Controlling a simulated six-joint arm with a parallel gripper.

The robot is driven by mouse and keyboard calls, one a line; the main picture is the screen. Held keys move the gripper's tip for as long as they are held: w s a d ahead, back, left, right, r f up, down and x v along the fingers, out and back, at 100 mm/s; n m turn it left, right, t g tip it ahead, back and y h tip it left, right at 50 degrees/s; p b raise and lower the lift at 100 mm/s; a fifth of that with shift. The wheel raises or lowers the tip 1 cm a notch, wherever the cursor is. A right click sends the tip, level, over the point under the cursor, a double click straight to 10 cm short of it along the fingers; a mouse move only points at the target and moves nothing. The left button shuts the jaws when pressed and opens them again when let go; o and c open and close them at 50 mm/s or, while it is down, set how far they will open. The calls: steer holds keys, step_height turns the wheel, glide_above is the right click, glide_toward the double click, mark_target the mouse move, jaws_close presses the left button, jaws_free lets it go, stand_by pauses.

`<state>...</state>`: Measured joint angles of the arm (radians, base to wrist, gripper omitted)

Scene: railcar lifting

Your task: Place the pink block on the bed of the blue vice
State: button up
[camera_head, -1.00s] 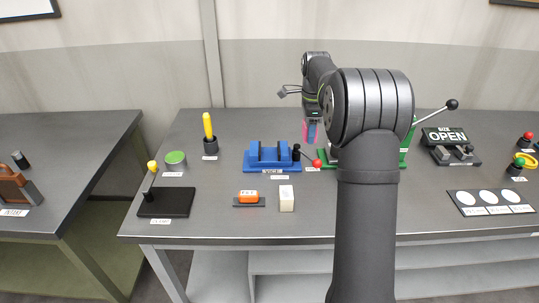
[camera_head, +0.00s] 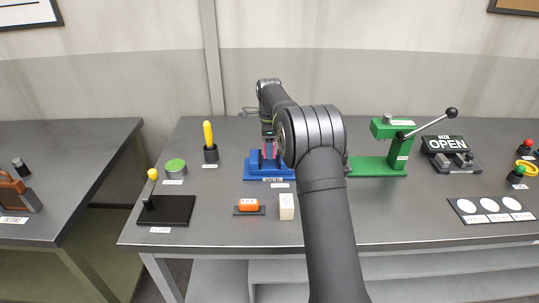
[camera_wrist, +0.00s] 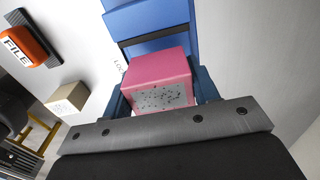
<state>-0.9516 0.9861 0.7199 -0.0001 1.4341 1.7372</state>
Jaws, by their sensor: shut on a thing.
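The pink block (camera_wrist: 158,78) is between the two blue fingers of my gripper (camera_wrist: 162,92) in the wrist view, with its speckled face toward the camera. My gripper is shut on it. In the head view the pink block (camera_head: 269,150) shows small at my gripper (camera_head: 268,147), over the blue vice (camera_head: 252,172). The blue vice (camera_wrist: 150,20) also fills the top of the wrist view, with a dark gap across it. I cannot tell whether the block touches the vice's bed; its underside is hidden.
A green press (camera_head: 378,166) with a long lever stands right of the vice. An orange file block (camera_head: 249,205) and a white block (camera_head: 286,206) lie in front. A yellow-handled tool in a holder (camera_head: 210,152) stands to the left.

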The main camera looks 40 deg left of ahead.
steer(key=shift+f, duration=1.7)
steer(key=shift+f, duration=0.15)
steer(key=o, duration=1.2)
steer(key=shift+o, duration=0.2)
step_height(320, 180, up, 12)
steer(key=shift+r, duration=0.15)
steer(key=shift+f, duration=4.3)
